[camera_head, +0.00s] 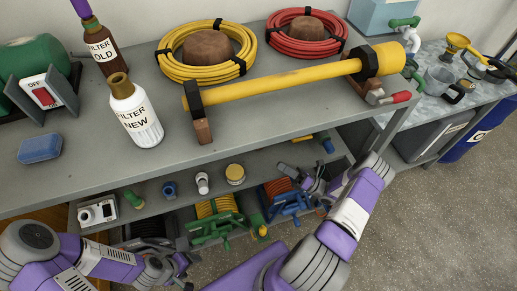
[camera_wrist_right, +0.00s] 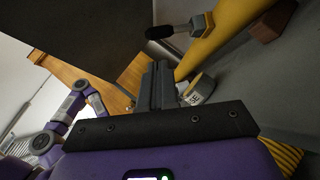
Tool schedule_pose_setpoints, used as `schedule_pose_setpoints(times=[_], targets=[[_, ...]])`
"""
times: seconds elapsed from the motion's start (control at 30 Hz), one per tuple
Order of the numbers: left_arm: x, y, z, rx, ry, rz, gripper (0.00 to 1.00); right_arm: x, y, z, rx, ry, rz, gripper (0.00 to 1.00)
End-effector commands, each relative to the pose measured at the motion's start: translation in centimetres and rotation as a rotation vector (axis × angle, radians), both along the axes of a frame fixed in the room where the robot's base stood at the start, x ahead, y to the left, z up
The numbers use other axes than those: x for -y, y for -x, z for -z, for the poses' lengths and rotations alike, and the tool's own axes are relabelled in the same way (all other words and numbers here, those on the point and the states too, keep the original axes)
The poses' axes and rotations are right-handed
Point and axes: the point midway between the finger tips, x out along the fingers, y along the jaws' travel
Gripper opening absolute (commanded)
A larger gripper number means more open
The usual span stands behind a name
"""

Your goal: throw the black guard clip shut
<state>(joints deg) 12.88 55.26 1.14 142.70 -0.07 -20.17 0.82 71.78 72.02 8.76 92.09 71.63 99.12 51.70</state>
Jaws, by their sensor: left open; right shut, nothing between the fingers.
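A black-gripped metal clip (camera_wrist_right: 168,31) shows at the top of the right wrist view, beside a thick yellow bar (camera_wrist_right: 215,42). I cannot tell surely which part in the head view it is. The head view shows a long yellow shaft (camera_head: 275,86) on the bench with a black piece (camera_head: 193,96) at its left end. My right gripper (camera_head: 288,170) is in front of the bench edge, over the lower shelf. Its fingers (camera_wrist_right: 158,86) are together and empty, apart from the clip in the picture. My left gripper (camera_head: 180,248) is open, low at the front left.
Filter bottles (camera_head: 137,117), a yellow hose coil (camera_head: 185,70) and a red one (camera_head: 273,43) stand on the bench. Floor is free at right.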

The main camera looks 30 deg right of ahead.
Motion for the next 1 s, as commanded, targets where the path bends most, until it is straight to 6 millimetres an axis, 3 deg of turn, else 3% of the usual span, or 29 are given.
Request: schedule_pose_setpoints(times=[0.17, 0.6, 1.0], targets=[[0.0, 0.0, 0.1, 0.0, 0.0, 0.0, 0.69, -1.2, -1.6, -1.1, 0.005, -0.004, -0.001, 0.0], [0.0, 0.0, 1.2, 0.0, 0.0, 0.0, 0.69, -6.1, -8.2, -4.6, 0.004, -0.002, -0.004, 0.0], [0.0, 0.0, 1.6, 0.0, 0.0, 0.0, 0.69, -7.4, -10.1, -5.7, 0.002, -0.001, 0.0, 0.0]])
